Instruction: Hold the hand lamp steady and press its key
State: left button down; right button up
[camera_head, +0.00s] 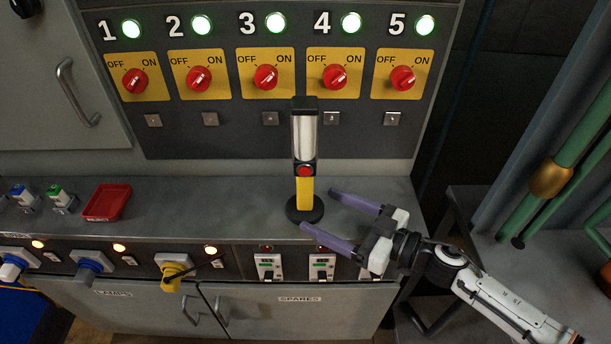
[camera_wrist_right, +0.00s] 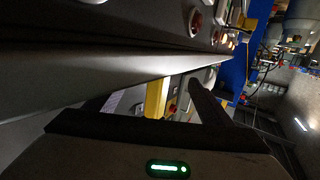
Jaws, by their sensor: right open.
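The hand lamp (camera_head: 305,190) stands upright on its round black base near the front of the grey bench, with a yellow handle, a pale light panel and a black top. Its red key (camera_head: 305,171) sits between handle and panel, facing me. My right gripper (camera_head: 318,210) is open and empty, low at the right of the lamp, its purple fingers pointing left toward the base. In the right wrist view, the yellow handle (camera_wrist_right: 155,98) shows between the fingers, with the red key (camera_wrist_right: 172,108) beside it; contact cannot be told. My left gripper is not in view.
A panel (camera_head: 230,125) with several red rotary switches and lit green lamps rises behind. A red tray (camera_head: 106,202) lies left on the bench. Plugs and sockets (camera_head: 270,266) line the front face. Green pipes (camera_head: 575,140) stand at right. The bench between tray and lamp is clear.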

aim_at(313, 206)
jog(key=x, duration=0.4)
jog(key=shift+w, duration=0.1)
jog(key=shift+w+a, duration=0.15)
jog(key=shift+a, duration=0.2)
jog(key=c, duration=1.3)
jog(key=shift+f, duration=0.1)
dwell(0.8)
